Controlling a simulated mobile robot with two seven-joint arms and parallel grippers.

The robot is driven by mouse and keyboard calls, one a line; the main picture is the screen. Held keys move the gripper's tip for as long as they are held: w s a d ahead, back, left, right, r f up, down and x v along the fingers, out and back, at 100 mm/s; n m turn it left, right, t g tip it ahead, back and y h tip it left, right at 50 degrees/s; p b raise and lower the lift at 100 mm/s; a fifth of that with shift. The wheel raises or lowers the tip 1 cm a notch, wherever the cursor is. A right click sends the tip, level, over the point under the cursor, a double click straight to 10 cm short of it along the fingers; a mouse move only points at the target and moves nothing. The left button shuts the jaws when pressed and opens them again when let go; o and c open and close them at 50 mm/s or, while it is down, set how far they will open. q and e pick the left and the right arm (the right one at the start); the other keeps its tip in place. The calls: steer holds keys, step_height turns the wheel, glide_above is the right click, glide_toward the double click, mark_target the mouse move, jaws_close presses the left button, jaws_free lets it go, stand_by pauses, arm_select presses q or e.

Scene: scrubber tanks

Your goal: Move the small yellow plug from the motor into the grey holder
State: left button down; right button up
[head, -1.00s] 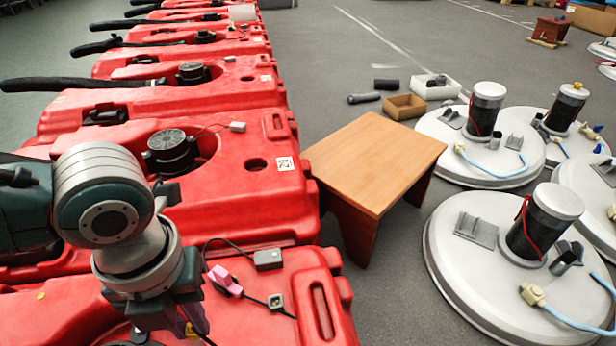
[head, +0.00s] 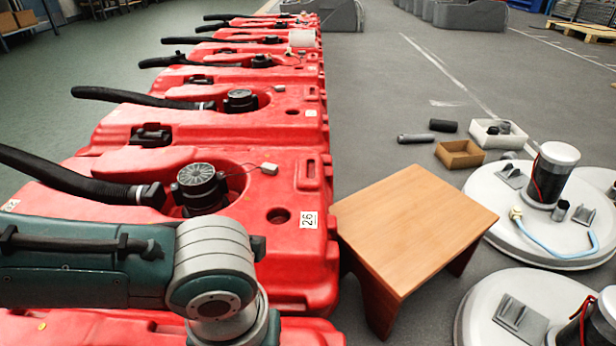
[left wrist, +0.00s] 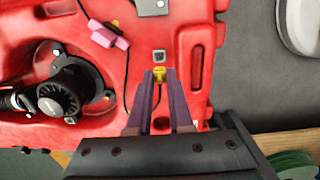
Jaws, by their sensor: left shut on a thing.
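My left gripper (left wrist: 160,73) shows in the left wrist view, its two purple fingers shut on the small yellow plug (left wrist: 160,76) at their tips. Just beyond the fingertips on the red tank is a small grey square piece with a dark middle, which looks like the grey holder (left wrist: 160,56). I cannot tell how high the plug is above the tank. The black motor (left wrist: 60,95) sits in a recess to the left, apart from the gripper. In the head view my left arm enters at lower left, with its gripper below the picture. My right gripper is not in view.
A pink connector (left wrist: 104,36) and a thin black cable lie on the tank left of the holder. A grey box (left wrist: 152,6) is above. In the head view, a wooden stool (head: 415,225) stands right of the red tanks, before round white parts (head: 545,205).

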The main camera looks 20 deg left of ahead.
arm_select(q)
steer(key=shift+s+a, duration=0.1)
steer(key=shift+s, duration=0.05)
steer(key=shift+w, duration=0.25)
step_height(320, 180, down, 2)
steer(key=shift+s+b, duration=0.1)
steer(key=shift+b, duration=0.6)
steer(key=shift+f+b, duration=1.15)
steer(key=shift+f, duration=0.15)
steer(key=shift+p, duration=0.3)
steer(key=shift+f, duration=0.2)
